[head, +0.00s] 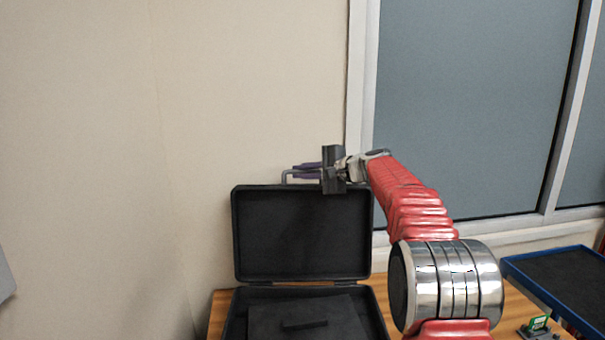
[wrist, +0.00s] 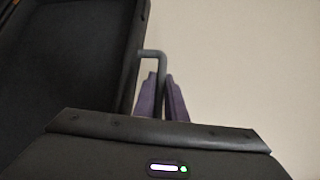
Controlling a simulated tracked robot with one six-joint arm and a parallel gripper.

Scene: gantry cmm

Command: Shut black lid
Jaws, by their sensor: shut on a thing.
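A black case stands open on the wooden table in the head view. Its black lid (head: 302,233) is raised upright, with its inside facing me. The lid also shows at the upper left of the wrist view (wrist: 70,60). A grey bar handle (head: 285,174) is at the lid's top edge, and it also shows in the wrist view (wrist: 151,54). My gripper (head: 303,170) is above the lid's top edge, its purple fingers shut on the handle. In the wrist view the fingers (wrist: 161,100) lie on both sides of the bar.
The case's base (head: 235,320) holds a dark insert (head: 280,318). A blue-rimmed tray (head: 540,290) stands at the right, with a small green part (head: 539,322) near it. A wall is behind the lid, and a window (head: 470,110) is at the right.

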